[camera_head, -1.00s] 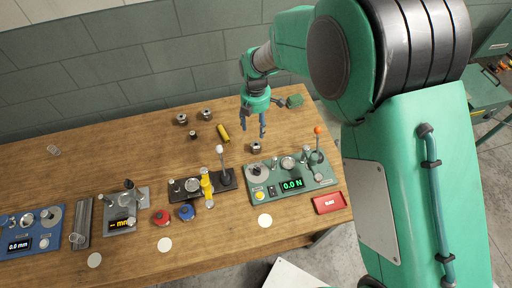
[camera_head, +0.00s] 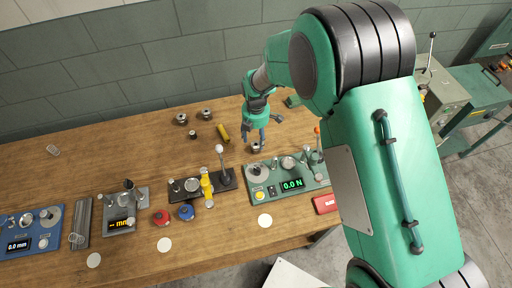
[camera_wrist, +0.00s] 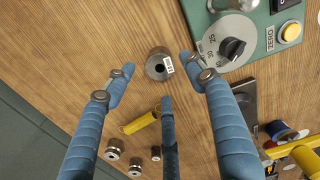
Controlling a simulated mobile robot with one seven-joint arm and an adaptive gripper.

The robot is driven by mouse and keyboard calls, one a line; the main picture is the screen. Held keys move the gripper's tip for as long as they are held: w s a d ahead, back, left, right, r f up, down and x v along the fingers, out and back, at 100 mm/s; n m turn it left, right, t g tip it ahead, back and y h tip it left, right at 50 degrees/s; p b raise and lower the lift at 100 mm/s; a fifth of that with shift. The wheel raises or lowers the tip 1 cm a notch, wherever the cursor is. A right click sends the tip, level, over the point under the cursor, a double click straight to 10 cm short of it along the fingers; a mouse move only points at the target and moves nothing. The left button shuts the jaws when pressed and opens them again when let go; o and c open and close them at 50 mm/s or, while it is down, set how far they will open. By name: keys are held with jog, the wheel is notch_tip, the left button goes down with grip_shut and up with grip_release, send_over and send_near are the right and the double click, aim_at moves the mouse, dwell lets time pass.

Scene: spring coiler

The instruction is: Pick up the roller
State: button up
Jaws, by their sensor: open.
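A short metal roller (camera_wrist: 159,66) with a dark centre hole and a small white tag stands on the wooden table. In the wrist view it lies between the spread blue fingers of my gripper (camera_wrist: 156,80). The fingers are open and the roller is not clasped; the height gap is hard to judge. In the head view my gripper (camera_head: 256,138) hangs pointing down right over the roller (camera_head: 255,149), which the fingers partly cover.
A green force gauge device (camera_head: 268,192) stands close in front of the roller. A yellow cylinder (camera_head: 221,133) lies to the left, with several other metal pieces (camera_head: 181,119) behind it. A black device with a lever (camera_head: 226,180) stands front left.

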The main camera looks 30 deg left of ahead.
aim_at(256, 144)
jog(key=shift+f, duration=0.1)
jog(key=shift+f, duration=2.5)
grip_shut()
